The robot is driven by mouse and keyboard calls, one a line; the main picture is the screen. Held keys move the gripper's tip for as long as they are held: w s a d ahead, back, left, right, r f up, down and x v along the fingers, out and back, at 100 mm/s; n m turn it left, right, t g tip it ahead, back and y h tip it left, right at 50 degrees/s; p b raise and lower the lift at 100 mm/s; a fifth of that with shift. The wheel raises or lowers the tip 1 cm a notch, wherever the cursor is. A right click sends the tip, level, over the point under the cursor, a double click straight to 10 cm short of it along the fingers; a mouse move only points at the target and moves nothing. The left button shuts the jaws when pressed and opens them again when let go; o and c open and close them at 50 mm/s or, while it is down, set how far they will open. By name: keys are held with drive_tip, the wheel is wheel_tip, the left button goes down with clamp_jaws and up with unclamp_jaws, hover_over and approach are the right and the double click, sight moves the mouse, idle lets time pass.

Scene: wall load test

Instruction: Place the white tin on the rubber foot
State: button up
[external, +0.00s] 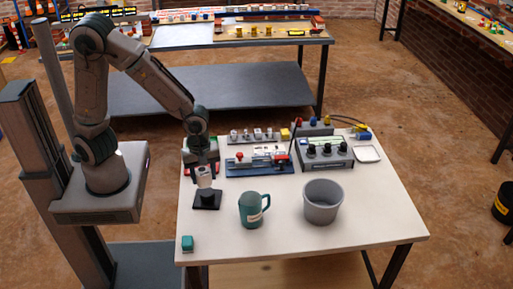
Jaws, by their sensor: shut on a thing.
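My gripper (204,168) points down over the left part of the white table (290,240). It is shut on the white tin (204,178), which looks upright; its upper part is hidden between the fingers. The black rubber foot (207,202), a square base with a raised middle, lies on the table directly below the tin.
A teal mug (251,210) and a grey bucket (323,203) stand right of the foot. Behind are a blue test rig (258,167), a control box (325,153) and a white dish (367,154). The front right is clear.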

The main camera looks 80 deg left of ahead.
sight(205, 183)
drive_tip(key=shift+w+a+f, duration=0.2)
drive_tip(key=shift+f, duration=0.25)
drive_tip(key=shift+f+b, duration=0.4)
drive_tip(key=shift+f, duration=1.3)
drive_tip(key=shift+f, duration=0.15)
drive_tip(key=o, duration=1)
